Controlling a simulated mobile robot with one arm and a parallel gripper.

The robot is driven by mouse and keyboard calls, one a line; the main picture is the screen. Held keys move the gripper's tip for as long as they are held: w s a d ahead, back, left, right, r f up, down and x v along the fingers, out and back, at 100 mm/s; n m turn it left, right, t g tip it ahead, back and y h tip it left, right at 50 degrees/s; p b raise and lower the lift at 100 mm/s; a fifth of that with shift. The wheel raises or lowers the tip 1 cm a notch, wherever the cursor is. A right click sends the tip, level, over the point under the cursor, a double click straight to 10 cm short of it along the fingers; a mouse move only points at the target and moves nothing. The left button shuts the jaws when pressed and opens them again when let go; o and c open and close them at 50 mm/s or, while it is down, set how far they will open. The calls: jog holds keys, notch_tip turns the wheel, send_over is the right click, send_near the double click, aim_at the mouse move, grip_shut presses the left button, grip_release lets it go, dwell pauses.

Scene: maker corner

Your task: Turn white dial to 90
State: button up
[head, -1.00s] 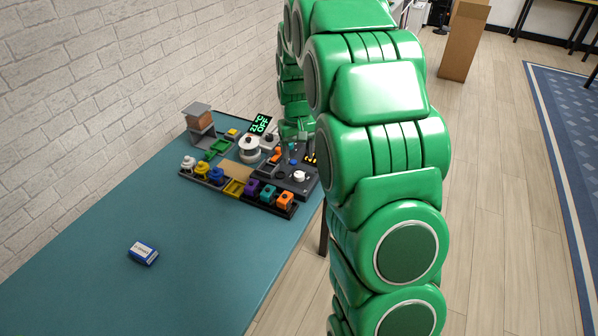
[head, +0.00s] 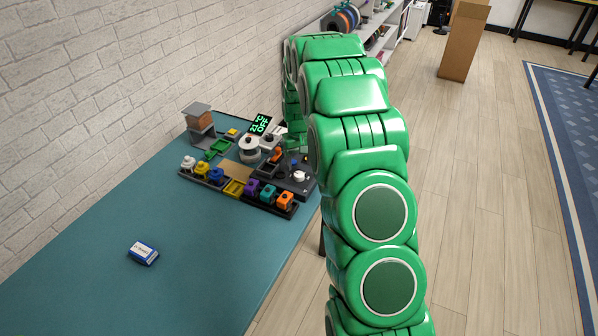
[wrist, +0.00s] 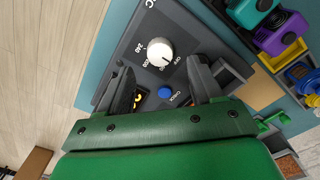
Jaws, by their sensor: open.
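The white dial (wrist: 160,52) sits on a dark grey control panel (wrist: 128,45) in the wrist view. Printed marks, among them "240" and "OFF", surround it, and a short dark line shows on its lower edge; its exact setting is hard to read. My gripper (wrist: 158,66) is open, with one finger to each side below the dial, and nothing is between the fingers. Whether the fingers touch the panel cannot be told. A blue button (wrist: 166,92) labelled "CHECK" lies below the dial, between the fingers. In the head view the white dial (head: 299,176) is at the station's right end; my gripper is hidden there.
Purple (head: 252,188), teal (head: 268,194) and orange (head: 285,200) blocks stand along the station's front edge. A white spool (head: 249,148) and a lit display (head: 260,124) are behind.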

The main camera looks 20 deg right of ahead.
aim_at(299, 174)
notch_tip(299, 174, down, 5)
dwell(0.3)
jog(key=c, duration=1.1)
jog(key=shift+o, duration=0.2)
jog(key=shift+m, duration=0.3)
jog(key=m, duration=0.9)
jog(key=shift+r, duration=0.1)
